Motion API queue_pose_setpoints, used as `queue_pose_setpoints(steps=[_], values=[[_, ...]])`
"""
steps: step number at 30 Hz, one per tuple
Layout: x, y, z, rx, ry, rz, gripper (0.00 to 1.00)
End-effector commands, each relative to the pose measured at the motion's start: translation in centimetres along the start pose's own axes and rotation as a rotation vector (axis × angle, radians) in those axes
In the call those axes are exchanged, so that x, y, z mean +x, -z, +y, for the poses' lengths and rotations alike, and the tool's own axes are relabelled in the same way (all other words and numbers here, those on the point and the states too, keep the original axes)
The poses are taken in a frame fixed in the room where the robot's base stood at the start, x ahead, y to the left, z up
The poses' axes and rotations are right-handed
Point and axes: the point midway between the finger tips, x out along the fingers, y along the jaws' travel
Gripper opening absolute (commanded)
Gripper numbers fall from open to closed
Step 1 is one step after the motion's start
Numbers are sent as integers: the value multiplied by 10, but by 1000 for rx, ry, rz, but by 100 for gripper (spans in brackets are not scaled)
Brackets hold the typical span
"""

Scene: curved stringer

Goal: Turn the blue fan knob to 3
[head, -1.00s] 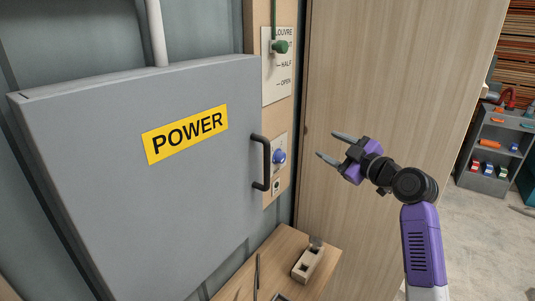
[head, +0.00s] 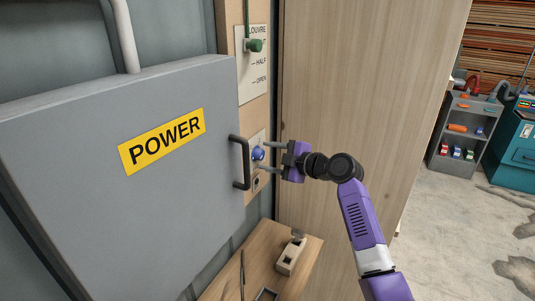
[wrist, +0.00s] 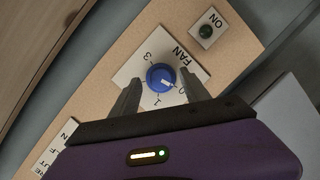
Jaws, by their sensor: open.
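The blue fan knob (head: 258,154) sits on a small white plate on the wooden panel, right of the grey POWER door. In the wrist view the knob (wrist: 161,74) shows a white mark pointing toward the 0; the figures 1 and 3 and the word FAN also show on the plate (wrist: 181,62). My gripper (head: 266,156) is open and reaches the knob from the right. In the wrist view its two fingers (wrist: 160,80) stand on either side of the knob, with gaps visible; I cannot tell how far they are from the plate.
The POWER door (head: 90,190) with its black handle (head: 240,162) juts out just left of the knob. A green louvre knob (head: 254,46) is above. An ON lamp (wrist: 207,31) is beside the fan plate. A wooden bench (head: 225,285) stands below, and a wood panel (head: 370,80) rises right.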

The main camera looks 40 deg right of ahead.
Motion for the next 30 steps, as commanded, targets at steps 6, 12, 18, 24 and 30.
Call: queue_pose_setpoints(steps=[6,12,18,24,30], values=[[7,0,-1,0,1,0,54],[6,0,-1,1,0,0,46],[6,0,-1,1,0,0,7],[6,0,-1,4,2,0,0],[6,-1,-2,45,14,2,0]])
